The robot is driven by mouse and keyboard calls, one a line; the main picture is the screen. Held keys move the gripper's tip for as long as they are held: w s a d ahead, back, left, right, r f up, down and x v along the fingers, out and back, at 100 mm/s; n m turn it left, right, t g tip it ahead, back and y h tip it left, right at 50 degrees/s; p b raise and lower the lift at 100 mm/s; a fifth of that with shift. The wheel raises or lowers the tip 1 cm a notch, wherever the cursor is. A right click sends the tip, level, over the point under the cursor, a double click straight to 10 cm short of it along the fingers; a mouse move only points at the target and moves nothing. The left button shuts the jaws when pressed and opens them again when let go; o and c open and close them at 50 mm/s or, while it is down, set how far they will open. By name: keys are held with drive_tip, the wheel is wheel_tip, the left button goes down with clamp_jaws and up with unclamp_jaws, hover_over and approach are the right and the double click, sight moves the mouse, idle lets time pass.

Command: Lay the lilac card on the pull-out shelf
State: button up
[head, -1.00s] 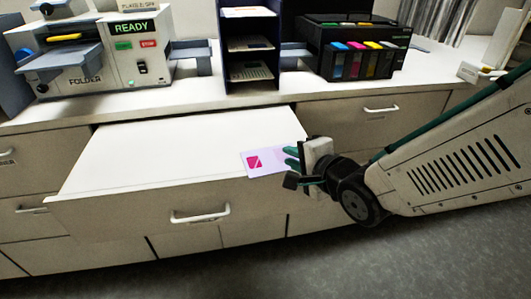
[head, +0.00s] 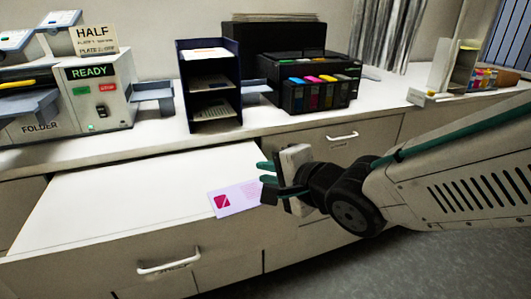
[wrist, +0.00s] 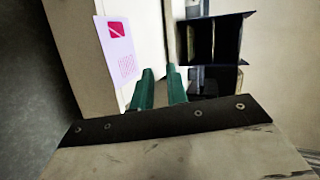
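The lilac card (head: 235,198), with a magenta square and pale print, lies at the front right of the white pull-out shelf (head: 120,195), close along its front edge. I cannot tell whether a corner overhangs that edge. My gripper (head: 267,176) is just right of the card, its green fingers spread apart with nothing between them. In the wrist view the card (wrist: 117,48) lies left of both fingers (wrist: 161,88), its near end beside the left finger. The shelf (wrist: 148,35) shows there too.
The counter (head: 160,138) above holds a folder machine (head: 98,95), a dark tray rack (head: 210,90) and a printer with coloured cartridges (head: 315,85). A drawer handle (head: 155,268) sticks out in front. The shelf's left and middle are bare.

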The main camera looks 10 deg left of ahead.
drive_tip(key=s+d+f+n+g+h, duration=0.2)
drive_tip(key=d+f+n+h, duration=0.2)
drive_tip(key=d, duration=0.4)
drive_tip(key=s+d+f+n+g+h, duration=0.2)
drive_tip(key=d+f+n+h, duration=0.15)
drive_tip(key=d, duration=0.45)
drive_tip(key=s+d+r+g+h, duration=0.1)
drive_tip(key=s+d+r, duration=0.2)
drive_tip(key=s+d, duration=0.3)
drive_tip(key=s+d+r+g+h, duration=0.2)
drive_tip(key=s+d+r, duration=0.2)
drive_tip(key=d, duration=0.9)
drive_tip(key=shift+s, duration=1.65)
drive_tip(key=shift+d+n, duration=0.1)
drive_tip(key=shift+n, duration=0.15)
